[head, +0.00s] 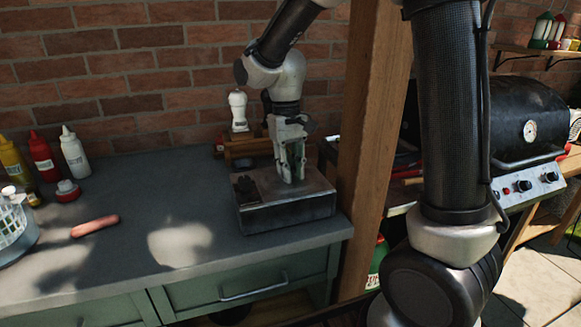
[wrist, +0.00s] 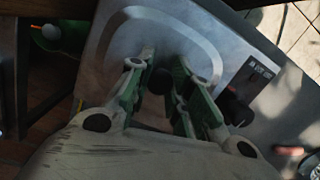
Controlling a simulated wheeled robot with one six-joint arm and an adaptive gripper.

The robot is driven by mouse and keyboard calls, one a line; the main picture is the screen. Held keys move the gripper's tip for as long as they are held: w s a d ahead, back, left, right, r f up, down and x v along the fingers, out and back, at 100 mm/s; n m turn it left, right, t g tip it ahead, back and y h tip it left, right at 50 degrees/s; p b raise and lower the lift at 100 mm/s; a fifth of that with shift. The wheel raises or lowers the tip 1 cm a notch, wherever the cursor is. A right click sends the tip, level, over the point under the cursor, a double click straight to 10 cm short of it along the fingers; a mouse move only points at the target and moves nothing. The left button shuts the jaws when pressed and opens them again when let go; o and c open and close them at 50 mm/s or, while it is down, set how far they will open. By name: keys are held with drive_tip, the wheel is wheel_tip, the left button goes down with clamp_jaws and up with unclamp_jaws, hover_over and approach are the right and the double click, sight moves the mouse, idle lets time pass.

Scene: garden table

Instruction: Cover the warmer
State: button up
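The warmer (head: 290,213) is a low dark-grey metal box near the right end of the counter. A flat metal lid (head: 308,184) lies over its top; in the wrist view the lid (wrist: 118,42) shows a raised rounded outline and a black knob (wrist: 160,83). I cannot tell whether the lid sits fully flush. My gripper (head: 293,178) points down over the middle of the lid. In the wrist view the green-grey fingers (wrist: 163,65) stand on both sides of the knob, close against it. A dark control knob (wrist: 236,108) and a label (wrist: 252,82) show at the right.
A wooden post (head: 370,120) stands just right of the warmer, with a black grill (head: 500,115) beyond. A white pepper mill (head: 238,110) stands behind. A sausage (head: 95,226), sauce bottles (head: 42,157) and a white basket (head: 12,225) are at the left. The counter (head: 170,190) between is clear.

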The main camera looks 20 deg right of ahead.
drive_tip(key=o, duration=0.5)
drive_tip(key=shift+o, duration=0.2)
